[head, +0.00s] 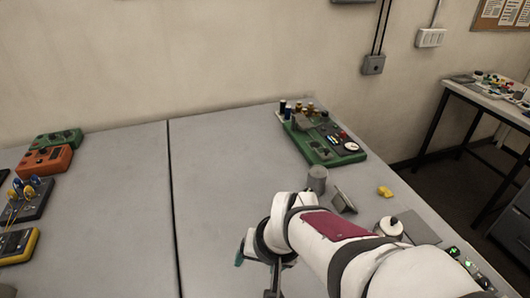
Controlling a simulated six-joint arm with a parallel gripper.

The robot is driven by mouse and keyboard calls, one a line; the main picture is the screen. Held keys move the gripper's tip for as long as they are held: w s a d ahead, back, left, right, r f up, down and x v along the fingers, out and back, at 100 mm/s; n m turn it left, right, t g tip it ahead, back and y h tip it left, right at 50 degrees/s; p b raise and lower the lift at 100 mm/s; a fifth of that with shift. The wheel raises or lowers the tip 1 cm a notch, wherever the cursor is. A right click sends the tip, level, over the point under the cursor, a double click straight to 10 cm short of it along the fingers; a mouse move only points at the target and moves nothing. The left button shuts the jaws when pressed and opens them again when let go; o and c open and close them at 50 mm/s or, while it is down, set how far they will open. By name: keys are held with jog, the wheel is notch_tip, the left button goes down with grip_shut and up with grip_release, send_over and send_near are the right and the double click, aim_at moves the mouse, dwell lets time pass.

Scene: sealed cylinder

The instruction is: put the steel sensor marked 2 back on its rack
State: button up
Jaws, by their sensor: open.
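A grey metal-looking cylinder (317,178) stands upright on the grey table, just beyond my arm. No number is readable on it, so I cannot tell whether it is the sensor marked 2. A green board (340,157) at the back right carries several small parts and dark cylinders. I cannot tell whether it is the rack. My gripper (257,268) is at the lower middle, left of and nearer than the grey cylinder. It is open and apart from the cylinder. My arm partly hides its jaws and the table beneath.
A small tilted grey block (343,201), a yellow piece (385,191) and a white round container (389,227) lie near my arm on the right. Orange (45,161) and green (58,139) devices sit at the far left. The table's middle left is clear.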

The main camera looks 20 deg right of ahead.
jog(key=w+d+f+t+h, duration=0.25)
jog(key=w+d, duration=0.25)
jog(key=w, duration=0.4)
jog(key=m+t+h, duration=0.2)
jog(key=h, duration=0.3)
send_near(309, 190)
jog(key=shift+t, duration=0.25)
jog(key=x, duration=0.7)
jog(key=shift+s+d+f, duration=0.2)
jog(key=shift+s+f, duration=0.05)
jog(key=shift+s, duration=0.05)
jog(key=x, duration=0.6)
jog(key=shift+a+f, duration=0.15)
jog(key=shift+a, duration=0.2)
grip_shut()
